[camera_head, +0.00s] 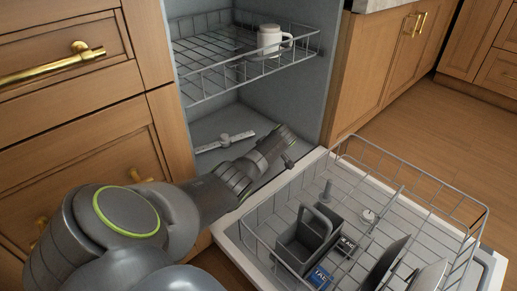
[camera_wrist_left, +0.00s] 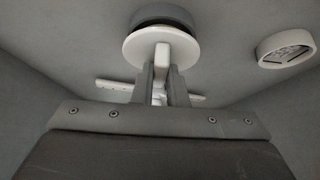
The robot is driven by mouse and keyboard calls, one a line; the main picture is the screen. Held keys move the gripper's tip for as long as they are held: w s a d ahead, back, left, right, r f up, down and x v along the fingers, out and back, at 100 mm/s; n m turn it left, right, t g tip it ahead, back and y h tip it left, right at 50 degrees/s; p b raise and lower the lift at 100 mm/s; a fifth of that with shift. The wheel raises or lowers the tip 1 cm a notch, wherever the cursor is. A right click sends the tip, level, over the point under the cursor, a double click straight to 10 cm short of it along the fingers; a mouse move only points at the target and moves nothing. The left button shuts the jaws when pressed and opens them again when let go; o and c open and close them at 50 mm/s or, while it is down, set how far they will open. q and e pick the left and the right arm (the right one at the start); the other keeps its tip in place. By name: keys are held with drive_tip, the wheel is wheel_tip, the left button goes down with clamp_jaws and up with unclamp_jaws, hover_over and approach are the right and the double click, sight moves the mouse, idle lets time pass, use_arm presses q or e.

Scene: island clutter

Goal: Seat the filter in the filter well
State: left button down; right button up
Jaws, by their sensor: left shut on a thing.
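My left gripper (camera_wrist_left: 165,85) is shut on the light upright grip of the filter (camera_wrist_left: 135,50), a pale disc with a dark round body (camera_wrist_left: 165,14) on its far side. In the head view, my left arm reaches over the open door to the dishwasher's opening; its fingertips and the filter cannot be made out there. To the right in the wrist view is a pale round ring with a dark slotted inside (camera_wrist_left: 286,48); I cannot tell whether it is the filter well. It is apart from the filter. My right gripper is not in view.
A pale spray arm (camera_head: 225,142) lies on the tub floor. The upper rack (camera_head: 205,96) holds a white mug (camera_head: 272,40). The lower rack (camera_head: 455,194), on the open door, holds a grey basket (camera_head: 296,251), dark plates (camera_head: 388,262) and small items. Wooden cabinets flank the opening.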

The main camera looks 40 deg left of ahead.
use_arm(q)
drive_tip(key=shift+f+b, duration=0.55)
drive_tip(key=shift+f, duration=0.2)
drive_tip(key=c, duration=1.4)
unclamp_jaws()
drive_tip(key=shift+o, duration=0.2)
